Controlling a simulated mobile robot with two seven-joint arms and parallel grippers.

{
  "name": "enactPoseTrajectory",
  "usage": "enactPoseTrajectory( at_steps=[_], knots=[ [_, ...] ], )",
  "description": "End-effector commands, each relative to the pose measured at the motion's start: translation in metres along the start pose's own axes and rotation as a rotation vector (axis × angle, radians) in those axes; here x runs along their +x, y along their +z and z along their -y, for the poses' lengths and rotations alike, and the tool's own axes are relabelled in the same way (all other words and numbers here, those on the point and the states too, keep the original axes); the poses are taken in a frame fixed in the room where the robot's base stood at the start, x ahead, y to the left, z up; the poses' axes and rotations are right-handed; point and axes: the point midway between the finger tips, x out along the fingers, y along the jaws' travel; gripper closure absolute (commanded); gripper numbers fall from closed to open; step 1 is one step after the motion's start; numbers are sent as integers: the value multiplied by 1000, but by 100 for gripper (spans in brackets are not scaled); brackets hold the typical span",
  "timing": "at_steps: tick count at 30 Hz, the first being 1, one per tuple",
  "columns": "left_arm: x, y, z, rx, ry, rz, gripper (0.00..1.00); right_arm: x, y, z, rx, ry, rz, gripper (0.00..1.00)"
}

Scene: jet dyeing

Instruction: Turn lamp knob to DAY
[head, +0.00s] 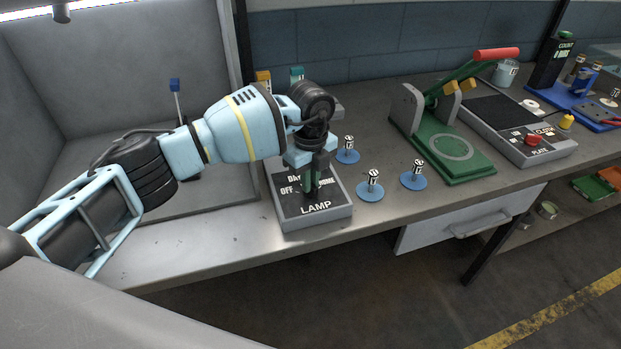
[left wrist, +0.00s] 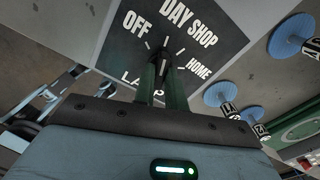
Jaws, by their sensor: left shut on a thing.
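The lamp box (head: 335,213) is a grey case with a black top on the bench's front edge, marked LAMP. In the left wrist view its black panel (left wrist: 205,62) shows OFF, DAY, SHOP and HOME around a dark knob (left wrist: 165,59). My left gripper (head: 311,192) points down over the panel, shut on the knob. Its green fingers also show in the left wrist view (left wrist: 162,84), hiding part of the knob and the LAMP label. I cannot tell exactly which mark the knob points to. My right gripper is not in view.
Several blue discs with labelled pegs (head: 370,191) stand close right of the box. A green press with a red handle (head: 497,54) and a control box with a red knob (head: 533,141) are farther right. A grey booth (head: 110,60) is behind my left arm. The bench front left is bare.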

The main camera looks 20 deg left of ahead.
Motion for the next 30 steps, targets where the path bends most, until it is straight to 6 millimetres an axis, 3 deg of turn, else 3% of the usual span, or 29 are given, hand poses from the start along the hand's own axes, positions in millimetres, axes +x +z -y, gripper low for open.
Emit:
enactPoseTrajectory(
  at_steps=[15, 16, 20, 30],
  knots=[
    [-2, 2, 0, -20, -3, 4, 100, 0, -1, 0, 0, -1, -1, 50],
    [-2, 2, 0, -19, -3, 4, 83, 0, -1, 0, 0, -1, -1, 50],
    [-2, 1, 0, -19, -2, 3, 66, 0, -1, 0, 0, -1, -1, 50],
    [-3, 0, 0, -17, -2, 1, 65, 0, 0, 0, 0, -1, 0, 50]
  ],
)
